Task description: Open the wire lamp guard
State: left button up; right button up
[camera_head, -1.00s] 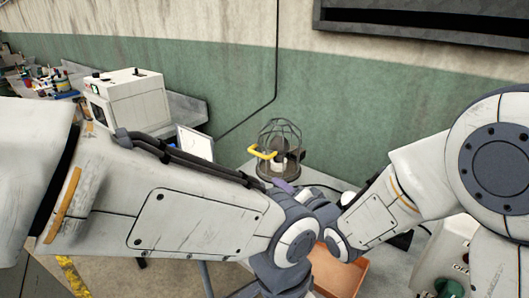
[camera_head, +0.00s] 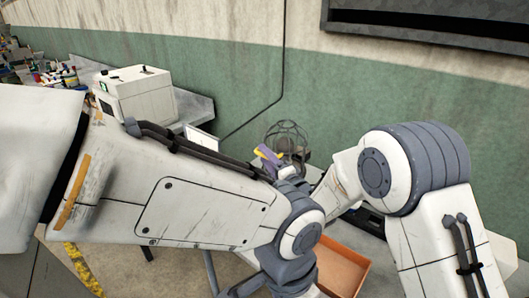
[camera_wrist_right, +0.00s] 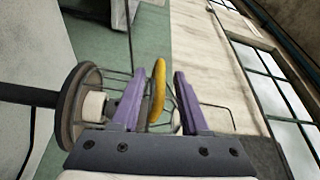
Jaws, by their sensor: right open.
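The wire lamp guard (camera_head: 288,128) is a dark wire cage over a lamp that stands by the back wall in the head view. In the right wrist view the lamp's dark round base (camera_wrist_right: 72,110) and pale socket (camera_wrist_right: 95,106) lie at the left, with guard wires (camera_wrist_right: 218,104) behind the fingers. My right gripper (camera_wrist_right: 158,74) has purple fingers and is open. The guard's yellow handle (camera_wrist_right: 157,90) is between these fingers, with gaps at the sides. In the head view the purple fingers (camera_head: 268,158) are at the lamp's left. My left gripper is not visible.
An orange tray (camera_head: 342,268) lies below the arms at the front. A white box-shaped device (camera_head: 135,95) and a small white panel (camera_head: 200,140) stand at the left. The green and beige wall (camera_head: 400,100) is close behind the lamp.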

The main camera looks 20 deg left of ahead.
jog(key=shift+w+a, duration=0.3)
jog(key=shift+a, duration=0.1)
jog(key=shift+c, duration=0.3)
grip_shut()
dwell(1.0)
